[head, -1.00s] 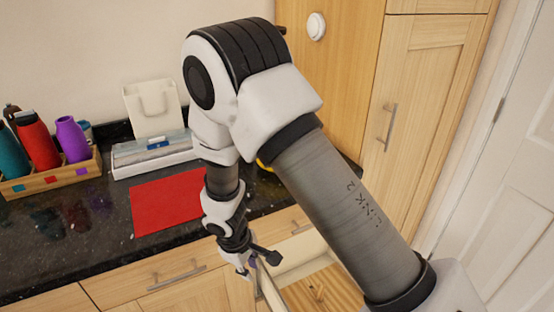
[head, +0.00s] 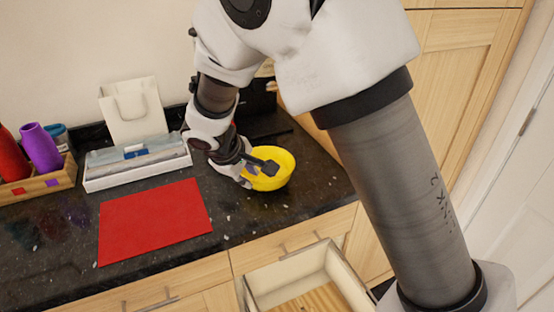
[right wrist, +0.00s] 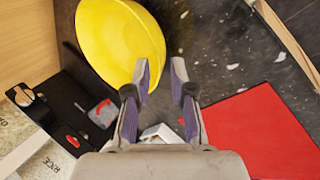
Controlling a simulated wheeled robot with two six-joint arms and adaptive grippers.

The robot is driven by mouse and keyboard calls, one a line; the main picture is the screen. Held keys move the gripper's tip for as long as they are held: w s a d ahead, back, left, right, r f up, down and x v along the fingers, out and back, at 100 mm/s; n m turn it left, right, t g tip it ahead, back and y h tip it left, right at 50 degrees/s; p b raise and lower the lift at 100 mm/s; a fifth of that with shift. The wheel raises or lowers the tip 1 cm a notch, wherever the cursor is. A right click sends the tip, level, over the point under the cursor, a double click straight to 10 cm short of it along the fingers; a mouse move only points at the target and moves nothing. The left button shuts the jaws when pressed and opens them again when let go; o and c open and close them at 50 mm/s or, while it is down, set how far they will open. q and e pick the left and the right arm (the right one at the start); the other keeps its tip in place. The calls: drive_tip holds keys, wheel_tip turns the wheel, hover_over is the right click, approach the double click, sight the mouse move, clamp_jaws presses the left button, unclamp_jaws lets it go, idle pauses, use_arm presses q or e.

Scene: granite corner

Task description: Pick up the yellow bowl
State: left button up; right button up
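The yellow bowl (head: 276,172) stands upright on the dark granite counter, right of the red mat (head: 155,220). My right gripper (head: 257,172) is at the bowl's left side, partly in front of it in the head view. In the right wrist view the bowl (right wrist: 112,40) fills the upper left, and my right gripper (right wrist: 160,72) is open with its two fingers apart. The left finger overlaps the bowl's rim; I cannot tell whether it touches. My left gripper is not in view.
An open drawer (head: 335,266) juts out below the counter in front of the bowl. A white box (head: 137,165), a white bag-shaped holder (head: 133,112) and a wooden crate with bottles (head: 40,180) stand at the back left. A black tray (right wrist: 68,110) lies near the bowl.

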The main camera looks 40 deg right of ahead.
sight(252, 180)
drive_tip(key=x, duration=0.2)
drive_tip(key=shift+w+d+f, duration=0.15)
drive_tip(key=shift+d, duration=0.05)
drive_tip(key=shift+w+f, duration=0.1)
drive_tip(key=shift+f, duration=0.2)
drive_tip(key=x, duration=0.4)
drive_tip(key=shift+w+d+f, duration=0.1)
drive_tip(key=shift+d+f, duration=0.1)
drive_tip(key=shift+d, duration=0.05)
drive_tip(key=shift+a+r, duration=0.15)
drive_tip(key=shift+a, duration=0.05)
drive_tip(key=shift+c, duration=1)
clamp_jaws()
